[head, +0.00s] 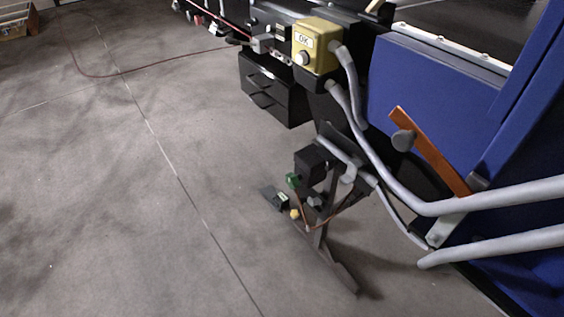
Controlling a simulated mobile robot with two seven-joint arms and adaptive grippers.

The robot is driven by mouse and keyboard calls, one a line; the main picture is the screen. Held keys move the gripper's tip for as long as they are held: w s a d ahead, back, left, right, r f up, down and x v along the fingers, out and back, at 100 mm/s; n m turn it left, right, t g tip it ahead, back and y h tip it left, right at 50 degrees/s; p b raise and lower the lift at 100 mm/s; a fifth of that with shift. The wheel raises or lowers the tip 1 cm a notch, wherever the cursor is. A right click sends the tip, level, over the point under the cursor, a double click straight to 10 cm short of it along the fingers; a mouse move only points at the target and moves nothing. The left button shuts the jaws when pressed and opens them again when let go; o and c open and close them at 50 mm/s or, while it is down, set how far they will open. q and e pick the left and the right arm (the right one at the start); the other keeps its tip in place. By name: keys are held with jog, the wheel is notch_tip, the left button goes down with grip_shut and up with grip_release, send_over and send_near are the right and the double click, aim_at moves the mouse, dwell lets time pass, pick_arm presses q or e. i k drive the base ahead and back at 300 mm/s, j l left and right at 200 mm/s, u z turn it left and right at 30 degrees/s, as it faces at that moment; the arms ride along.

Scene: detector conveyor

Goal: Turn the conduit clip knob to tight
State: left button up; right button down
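Grey conduits (375,160) run down from the yellow box and sweep to the right below the bar. A small light grey clip-like piece (348,173) sits on a lower conduit beside a black box. Neither of my grippers shows in the head view.
A yellow box (323,38) marked "OK" with a round button is at the top. Blue machine panels (430,80) fill the right. A black motor-like box (316,161) and a dark stand (318,235) are below. The grey floor (130,200) at left is clear apart from a red cable.

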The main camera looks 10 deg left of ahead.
aim_at(330, 163)
jog(key=i+j+z, duration=0.1)
jog(key=j, duration=0.2)
jog(key=i+j+z, duration=0.15)
jog(key=j, duration=0.2)
jog(key=i+j+z, duration=0.1)
jog(key=j, duration=0.25)
jog(key=i+j+z, duration=0.1)
jog(key=j, duration=0.25)
jog(key=i, duration=0.1)
